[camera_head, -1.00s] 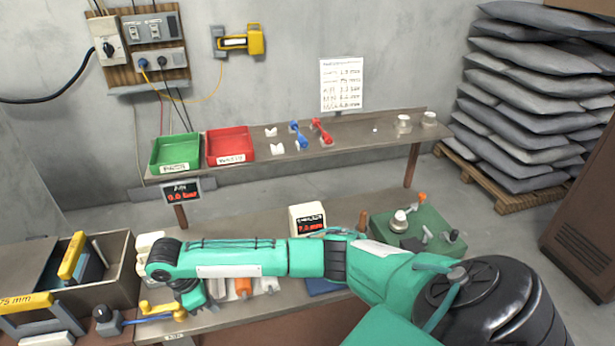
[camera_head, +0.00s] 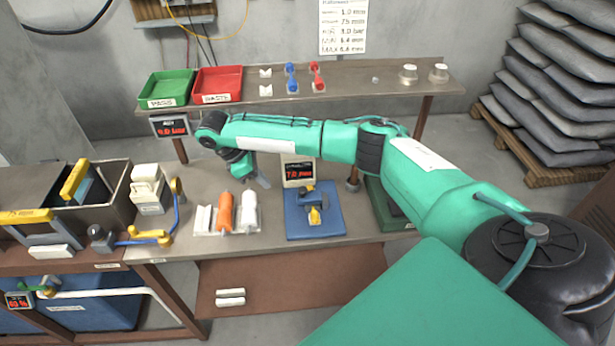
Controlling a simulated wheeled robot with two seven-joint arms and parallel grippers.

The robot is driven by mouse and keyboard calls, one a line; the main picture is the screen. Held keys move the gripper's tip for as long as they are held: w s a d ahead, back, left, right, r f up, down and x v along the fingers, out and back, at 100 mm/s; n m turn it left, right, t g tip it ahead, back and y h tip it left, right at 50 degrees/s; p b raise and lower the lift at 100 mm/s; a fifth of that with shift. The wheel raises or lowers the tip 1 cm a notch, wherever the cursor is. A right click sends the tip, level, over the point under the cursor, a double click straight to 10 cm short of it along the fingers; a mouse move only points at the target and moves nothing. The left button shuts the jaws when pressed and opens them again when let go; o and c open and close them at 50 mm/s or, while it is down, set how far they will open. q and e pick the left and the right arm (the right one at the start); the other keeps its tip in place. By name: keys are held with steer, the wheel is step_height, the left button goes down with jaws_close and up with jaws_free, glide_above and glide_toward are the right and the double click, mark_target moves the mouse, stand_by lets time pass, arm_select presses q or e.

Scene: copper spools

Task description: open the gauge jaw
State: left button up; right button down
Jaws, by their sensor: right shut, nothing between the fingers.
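A small yellow and blue device (camera_head: 313,213), which looks like the gauge, sits on a blue pad (camera_head: 330,231) on the bench. Whether its jaw is open is too small to tell. Behind the pad, a white display box (camera_head: 291,184) shows a red reading in mm. My right gripper (camera_head: 263,183) is shut and empty. It points down above the bench, left of the display box and behind the spools. My right arm crosses the view and hides part of the bench back. My left gripper is not in view.
A yellow-handled fixture (camera_head: 152,236) and an open bin (camera_head: 119,208) are farther left. A green box (camera_head: 385,211) is partly hidden by my arm. The shelf (camera_head: 340,78) holds green and red trays.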

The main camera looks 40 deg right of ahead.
mark_target(309, 194)
steer(key=p+x, duration=0.2)
steer(key=x, duration=0.7)
steer(key=shift+d+f, duration=0.15)
steer(key=shift+f, duration=0.2)
steer(key=shift+s+d+r+p, duration=0.25)
steer(key=shift+d+r+p, duration=0.45)
steer(key=shift+r+p, duration=0.25)
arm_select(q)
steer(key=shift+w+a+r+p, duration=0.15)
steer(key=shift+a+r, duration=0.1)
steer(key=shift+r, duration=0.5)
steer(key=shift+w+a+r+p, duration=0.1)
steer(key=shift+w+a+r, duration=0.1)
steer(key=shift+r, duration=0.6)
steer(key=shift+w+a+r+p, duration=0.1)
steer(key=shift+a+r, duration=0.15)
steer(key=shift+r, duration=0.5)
arm_select(e)
steer(key=shift+s+d+r, duration=0.3)
steer(key=shift+d+r, duration=0.1)
steer(key=shift+d, duration=0.05)
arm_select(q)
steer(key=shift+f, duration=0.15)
arm_select(e)
steer(key=shift+w, duration=0.15)
